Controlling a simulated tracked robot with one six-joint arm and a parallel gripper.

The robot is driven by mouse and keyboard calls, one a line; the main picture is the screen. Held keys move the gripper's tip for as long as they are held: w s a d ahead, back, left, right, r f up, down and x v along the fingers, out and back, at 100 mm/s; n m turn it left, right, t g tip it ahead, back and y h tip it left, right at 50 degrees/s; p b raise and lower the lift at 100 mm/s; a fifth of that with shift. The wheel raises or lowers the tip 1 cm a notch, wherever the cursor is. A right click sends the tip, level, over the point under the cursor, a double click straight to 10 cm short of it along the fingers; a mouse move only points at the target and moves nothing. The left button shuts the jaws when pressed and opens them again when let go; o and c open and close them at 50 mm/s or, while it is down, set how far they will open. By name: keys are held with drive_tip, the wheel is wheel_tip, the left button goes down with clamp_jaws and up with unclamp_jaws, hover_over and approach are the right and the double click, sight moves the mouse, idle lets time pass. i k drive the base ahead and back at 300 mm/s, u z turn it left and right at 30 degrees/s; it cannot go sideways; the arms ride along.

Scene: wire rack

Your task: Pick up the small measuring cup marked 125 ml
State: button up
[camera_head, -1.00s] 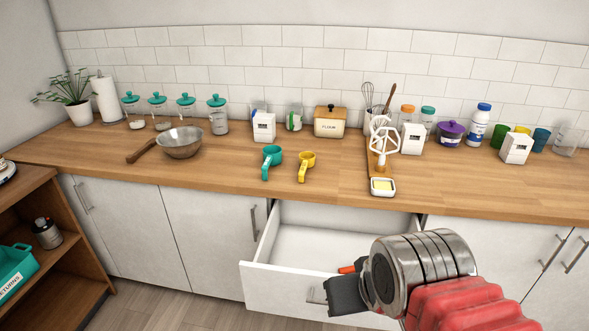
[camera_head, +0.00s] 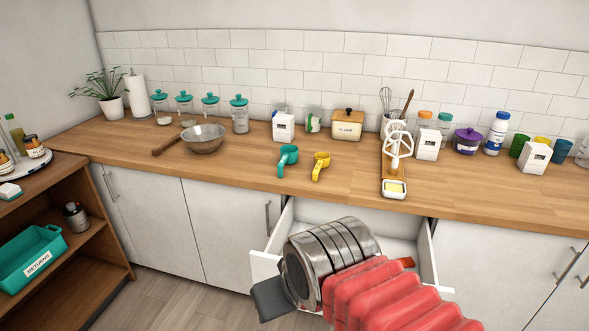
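Two measuring cups sit on the wooden counter. The teal cup (camera_head: 287,157) is on the left, with its handle towards the front edge. The yellow cup (camera_head: 321,163) is just right of it and looks a little smaller. No ml marking can be read on either. My gripper (camera_head: 272,298) is low in front of the counter, apart from both cups and lower in the picture. Only a dark part of it shows beyond my metal wrist, so its opening is hidden.
An open white drawer (camera_head: 411,247) juts out below the cups, partly behind my arm. A shelf with a teal returns bin (camera_head: 40,257) stands at left.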

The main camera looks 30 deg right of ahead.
sight(319, 166)
drive_tip(key=u, duration=1.25)
drive_tip(key=i, duration=1.1)
drive_tip(key=z, duration=1.6)
